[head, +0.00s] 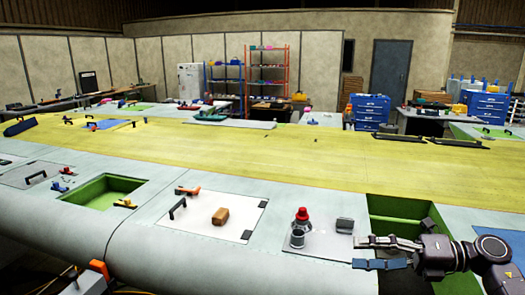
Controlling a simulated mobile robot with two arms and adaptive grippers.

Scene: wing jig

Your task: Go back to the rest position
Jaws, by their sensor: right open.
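My right gripper (372,253) reaches in from the right in the head view. It is open and empty, its two fingers apart, above the front edge of the wing by the right green opening (395,208). My left gripper does not show. The wing jig (250,155) spans the view, with a yellow-green top and a grey front edge.
Left of my right gripper, a red-capped bottle (303,219) and a grey cup (297,239) stand on a grey plate. A brown block (220,216) lies on a white panel (240,238). Another green opening (98,192) is at left. Shelves and blue cabinets stand behind.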

